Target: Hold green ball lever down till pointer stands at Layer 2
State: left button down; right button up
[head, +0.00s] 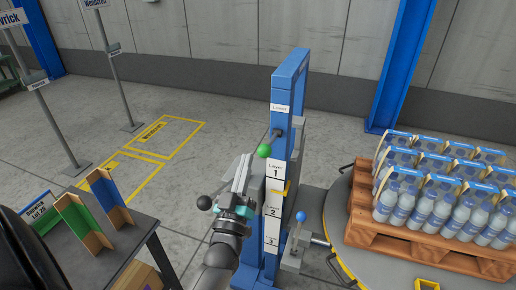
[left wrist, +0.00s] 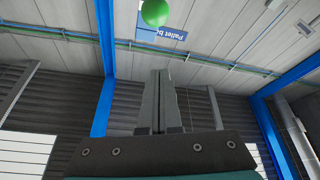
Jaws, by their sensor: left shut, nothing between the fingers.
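The green ball (head: 264,150) sits on the lever at the left side of the blue post (head: 298,110). It also shows in the left wrist view (left wrist: 155,12), beyond my fingertips with a gap in that picture. My left gripper (head: 246,158) is shut and empty, its tips close beside and slightly below the ball; I cannot tell if they touch. The yellow pointer (head: 286,189) stands between the Layer 1 plate (head: 275,168) and the Layer 2 plate (head: 273,211). A Layer 3 plate (head: 271,240) is below. My right gripper is out of view.
A blue ball lever (head: 300,216) stands right of the post's foot. A pallet (head: 420,243) of bottles is on a round platform at right. A dark table (head: 90,240) with green and blue angle pieces is at left. Floor behind is open.

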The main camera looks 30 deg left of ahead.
pick_arm(q)
jog(key=p+x, duration=0.1)
jog(key=x, duration=0.7)
jog(key=f, duration=0.2)
jog(key=d+f, duration=0.1)
jog(key=shift+w+d+f+b, duration=0.1)
jog(key=shift+w+f+b, duration=0.2)
jog(key=shift+f, duration=0.1)
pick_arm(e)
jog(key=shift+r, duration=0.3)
pick_arm(q)
jog(key=shift+f, duration=0.1)
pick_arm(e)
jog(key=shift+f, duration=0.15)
